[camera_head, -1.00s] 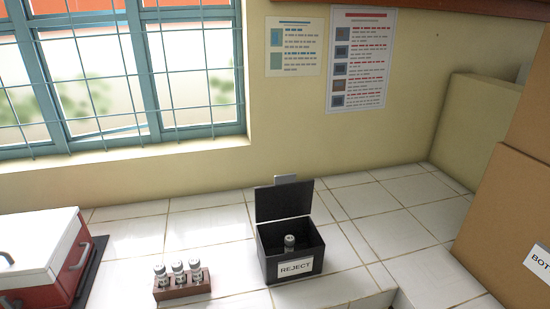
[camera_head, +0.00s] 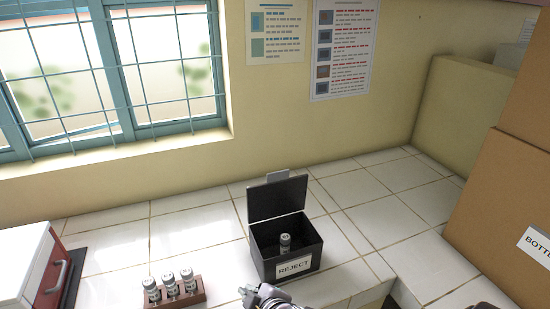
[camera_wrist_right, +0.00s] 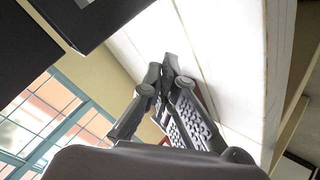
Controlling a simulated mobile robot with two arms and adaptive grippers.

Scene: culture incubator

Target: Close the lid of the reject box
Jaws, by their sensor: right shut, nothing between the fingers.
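The black reject box (camera_head: 262,270) stands on the white tiled counter with its REJECT label facing the front. Its lid (camera_head: 277,198) is open and stands upright at the back, with a small grey tab on its top edge. One capped vial (camera_head: 285,243) stands inside the box. My right gripper (camera_head: 250,292) is at the bottom edge of the head view, in front and left of the box, apart from it. In the right wrist view my gripper (camera_wrist_right: 170,66) is shut and empty, and a dark box part (camera_wrist_right: 88,22) shows at upper left. My left gripper is out of view.
A wooden rack (camera_head: 183,297) with three vials stands left of the box. A white and red case (camera_head: 45,270) is at far left, and cardboard boxes (camera_head: 497,205) stand at right. Bare tiles lie right of the reject box, up to a step in the counter.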

